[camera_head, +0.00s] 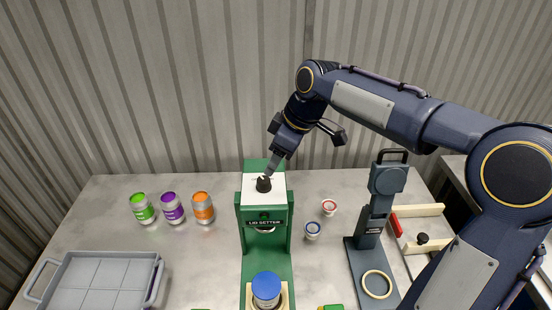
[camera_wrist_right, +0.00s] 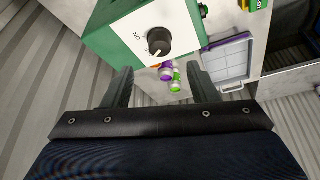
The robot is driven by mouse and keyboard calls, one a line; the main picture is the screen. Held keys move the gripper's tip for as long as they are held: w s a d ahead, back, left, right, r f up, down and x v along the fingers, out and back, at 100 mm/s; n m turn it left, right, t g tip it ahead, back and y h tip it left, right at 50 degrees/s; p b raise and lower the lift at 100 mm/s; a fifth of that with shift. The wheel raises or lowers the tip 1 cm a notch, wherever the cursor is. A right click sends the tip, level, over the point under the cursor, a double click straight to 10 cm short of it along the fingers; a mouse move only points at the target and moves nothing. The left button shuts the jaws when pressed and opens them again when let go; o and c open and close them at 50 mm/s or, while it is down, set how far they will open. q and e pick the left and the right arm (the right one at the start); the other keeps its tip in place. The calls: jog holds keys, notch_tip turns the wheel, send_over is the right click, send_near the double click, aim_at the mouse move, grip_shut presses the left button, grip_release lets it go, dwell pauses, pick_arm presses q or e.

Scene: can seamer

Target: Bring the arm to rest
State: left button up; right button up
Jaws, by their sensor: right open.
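My right arm comes in from the right. Its gripper (camera_head: 271,168) is just above the black knob (camera_head: 264,184) on the white top of the green lid setter (camera_head: 247,222). In the right wrist view, my gripper (camera_wrist_right: 160,72) is open with nothing between its fingers. The knob (camera_wrist_right: 158,41) shows beyond the fingertips, apart from them. A can with a blue lid (camera_head: 266,287) stands at the foot of the lid setter. My left gripper is not in view.
Green, purple and orange cans (camera_head: 172,208) stand left of the lid setter, behind a grey tray (camera_head: 62,281). Small blue and red-rimmed pieces (camera_head: 313,230) lie to its right. A dark stand (camera_head: 370,222) with a ring is further right. A corrugated wall (camera_head: 180,80) is behind.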

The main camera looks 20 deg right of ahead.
jog(key=s+d+f+m+t, duration=0.1)
jog(key=s+d+m, duration=0.15)
jog(key=s, duration=0.45)
jog(key=s+d+f+m, duration=0.1)
jog(key=s+m, duration=0.2)
jog(key=s, duration=0.4)
jog(key=s+f+m+t, duration=0.1)
jog(key=s+f+m, duration=0.2)
jog(key=s, duration=0.3)
jog(key=s+f+m+t+b, duration=0.1)
jog(key=s+f+m, duration=0.2)
jog(key=s+f, duration=0.1)
jog(key=shift+s+a, duration=0.25)
jog(key=shift+s, duration=0.6)
jog(key=shift+f+m, duration=0.1)
jog(key=shift+m, duration=0.15)
